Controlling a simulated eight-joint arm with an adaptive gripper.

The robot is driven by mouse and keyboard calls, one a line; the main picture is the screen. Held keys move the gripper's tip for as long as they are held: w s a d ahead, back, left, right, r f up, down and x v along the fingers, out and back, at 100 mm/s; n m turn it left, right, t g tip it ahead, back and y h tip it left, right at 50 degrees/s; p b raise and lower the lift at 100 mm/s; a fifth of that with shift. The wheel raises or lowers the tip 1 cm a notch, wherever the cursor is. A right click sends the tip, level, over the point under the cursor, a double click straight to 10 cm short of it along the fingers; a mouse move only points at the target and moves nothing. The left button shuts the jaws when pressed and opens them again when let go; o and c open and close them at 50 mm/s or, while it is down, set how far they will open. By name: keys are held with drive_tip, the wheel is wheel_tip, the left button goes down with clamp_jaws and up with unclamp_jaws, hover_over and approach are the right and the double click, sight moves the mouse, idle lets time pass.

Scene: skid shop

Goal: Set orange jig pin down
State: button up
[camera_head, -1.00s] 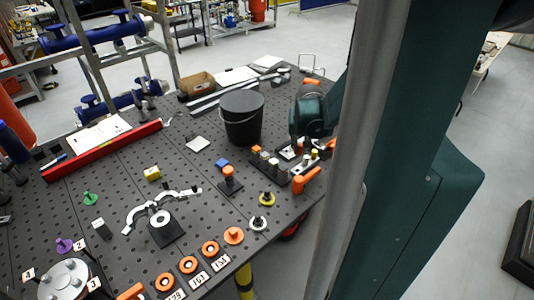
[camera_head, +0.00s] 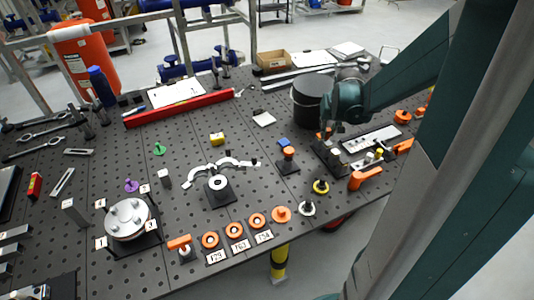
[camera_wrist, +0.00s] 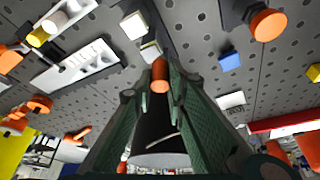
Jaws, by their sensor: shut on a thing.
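The orange jig pin (camera_wrist: 160,76) sits between the two dark green fingertips of my gripper (camera_wrist: 160,88) in the wrist view. My gripper is shut on it. In the head view my gripper (camera_head: 332,128) is over the left end of a dark fixture, in front of the black bucket. A small orange spot shows at the fingers there, partly hidden. Light square blocks (camera_wrist: 134,26) lie just beyond the pin in the wrist view. I cannot tell whether the pin touches the fixture.
The black bucket (camera_head: 306,98) stands close behind my gripper. A white slotted plate (camera_head: 370,139) and an orange handle (camera_head: 364,179) are to the right. A blue block (camera_head: 284,142) and an orange-topped post (camera_head: 289,155) stand to the left. Bare perforated table (camera_head: 250,140) lies further left.

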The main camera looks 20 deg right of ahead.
drive_tip(key=w+a+n+y, duration=0.1)
drive_tip(key=w+a+n, duration=0.1)
drive_tip(key=w+a, duration=0.4)
drive_tip(key=w+a+n+y+p, duration=0.1)
drive_tip(key=w+a+n, duration=0.2)
drive_tip(key=w+a, duration=0.4)
drive_tip(key=a, duration=0.7)
drive_tip(key=shift+a+t, duration=0.2)
drive_tip(key=shift+t, duration=0.1)
drive_tip(key=shift+f, duration=0.2)
drive_tip(key=shift+f, duration=2.8)
drive_tip(key=shift+f, duration=0.15)
drive_tip(key=shift+f, duration=1.95)
drive_tip(key=shift+f+b, duration=0.2)
drive_tip(key=shift+b, duration=0.1)
drive_tip(key=o, duration=0.9)
